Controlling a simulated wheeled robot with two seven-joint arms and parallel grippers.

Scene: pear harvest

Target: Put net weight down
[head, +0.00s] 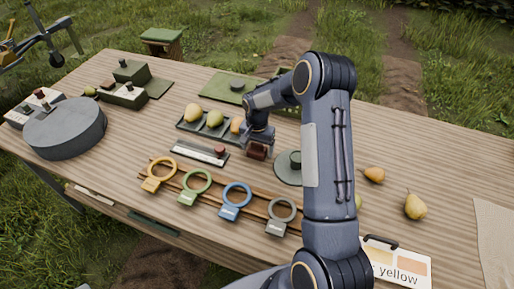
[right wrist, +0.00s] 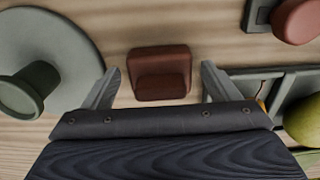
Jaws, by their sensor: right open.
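A small red-brown block with a raised grip, which looks like the net weight, sits on the wooden table (head: 430,165) below my right gripper (head: 258,141) in the head view. In the right wrist view the block (right wrist: 160,74) stands just beyond and between the two fingertips of my right gripper (right wrist: 160,88). The fingers are spread wide, with a gap on each side of the block, and hold nothing. My left gripper is out of view.
A grey-green disc with a knob (head: 291,167) lies right of the block; a tray (head: 183,127) with several pears lies behind left. A scale strip with a red knob (head: 219,150) is left. Coloured rings (head: 238,196) line the front. Loose pears (head: 415,206) lie right.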

